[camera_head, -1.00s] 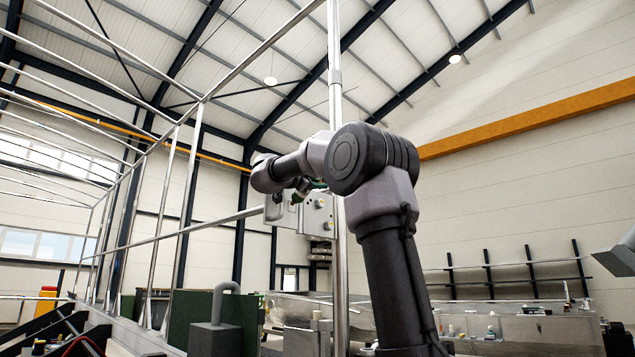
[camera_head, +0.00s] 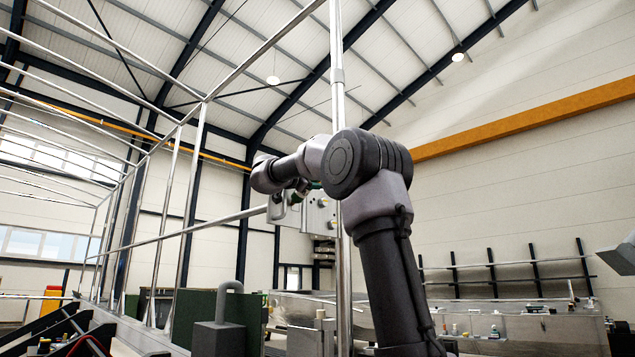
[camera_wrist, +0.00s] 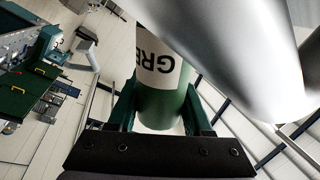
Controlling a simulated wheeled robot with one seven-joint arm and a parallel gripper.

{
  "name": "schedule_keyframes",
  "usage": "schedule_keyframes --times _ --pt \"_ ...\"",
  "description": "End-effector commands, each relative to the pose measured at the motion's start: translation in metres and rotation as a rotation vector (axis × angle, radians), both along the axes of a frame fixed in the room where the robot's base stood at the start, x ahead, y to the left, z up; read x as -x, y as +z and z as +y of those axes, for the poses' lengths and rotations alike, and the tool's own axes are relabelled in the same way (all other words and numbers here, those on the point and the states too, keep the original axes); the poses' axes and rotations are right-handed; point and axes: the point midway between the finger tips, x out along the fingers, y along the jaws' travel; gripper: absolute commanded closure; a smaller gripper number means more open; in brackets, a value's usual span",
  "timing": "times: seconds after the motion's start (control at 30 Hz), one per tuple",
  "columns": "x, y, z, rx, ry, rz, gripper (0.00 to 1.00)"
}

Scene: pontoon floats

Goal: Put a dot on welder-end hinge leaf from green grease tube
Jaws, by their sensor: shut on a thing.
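My gripper (camera_wrist: 160,112) is shut on the green grease tube (camera_wrist: 162,108), which has a white label reading "GRE", in the wrist view. In the head view my gripper (camera_head: 301,189) is small and partly hidden by my arm; a bit of green shows there. Behind and below it, pale metal hinge plates (camera_head: 319,214) with bolt-like spots sit beside the upright steel post (camera_head: 339,110). I cannot tell which leaf is the welder-end one, or whether the tube touches it. The tube's nozzle is not visible.
A large smooth silver cylinder (camera_wrist: 235,55) crosses the upper right of the wrist view, very close to the tube. A steel tube frame (camera_head: 190,205) stands at the left in the head view. A bench (camera_head: 510,328) with small items is at the right.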

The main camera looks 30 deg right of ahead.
Motion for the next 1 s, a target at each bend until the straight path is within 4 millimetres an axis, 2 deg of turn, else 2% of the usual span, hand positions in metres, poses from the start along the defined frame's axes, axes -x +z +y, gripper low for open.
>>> schedule_keyframes --times 0.4,0.5,0.73,1.0 --pt "-0.008 0.002 -0.038 0.003 -0.014 -0.004 1.0" --pt "-0.009 0.002 -0.043 0.005 -0.014 -0.007 1.0" --pt "-0.007 0.003 -0.043 0.005 -0.014 -0.008 1.0" --pt "0.002 0.003 -0.021 0.006 -0.015 -0.008 1.0"
